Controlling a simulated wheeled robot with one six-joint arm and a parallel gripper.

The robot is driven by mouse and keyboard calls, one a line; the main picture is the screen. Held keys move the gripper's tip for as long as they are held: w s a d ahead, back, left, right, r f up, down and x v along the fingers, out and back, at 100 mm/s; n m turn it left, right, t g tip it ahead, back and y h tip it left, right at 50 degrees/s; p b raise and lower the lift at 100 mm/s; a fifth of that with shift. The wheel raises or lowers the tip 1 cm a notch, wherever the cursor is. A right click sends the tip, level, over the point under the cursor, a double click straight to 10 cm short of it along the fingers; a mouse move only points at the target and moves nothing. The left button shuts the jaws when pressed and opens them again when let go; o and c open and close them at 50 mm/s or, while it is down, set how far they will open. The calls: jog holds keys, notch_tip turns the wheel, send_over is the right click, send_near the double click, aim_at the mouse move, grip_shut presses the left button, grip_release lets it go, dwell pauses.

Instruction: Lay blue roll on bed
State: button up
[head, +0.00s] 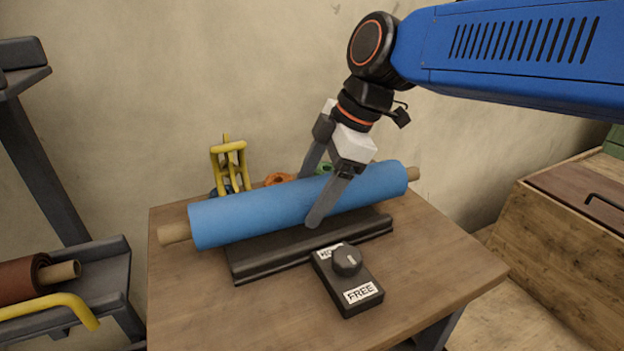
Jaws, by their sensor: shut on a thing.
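The blue roll (245,207) is a long cylinder with a tan core showing at both ends. It lies across the dark grey bed (270,252) on the wooden table, with its right end a little farther back. My gripper (318,195) reaches down from above and is shut on the blue roll near its middle, one finger on the front side and one behind. The roll is over the bed; I cannot tell whether it touches it. The back of the bed is hidden by the roll.
A black box with a knob (347,262) and labels, one reading FREE, sits in front of the bed. A yellow stand (229,165) and an orange item (279,179) are behind the roll. A rack at left holds a brown roll (22,277). A wooden crate (570,235) stands right.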

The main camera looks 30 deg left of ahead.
jog(key=shift+f, duration=1.1)
jog(key=o, duration=2.1)
jog(key=shift+f, duration=0.15)
jog(key=v, duration=1.2)
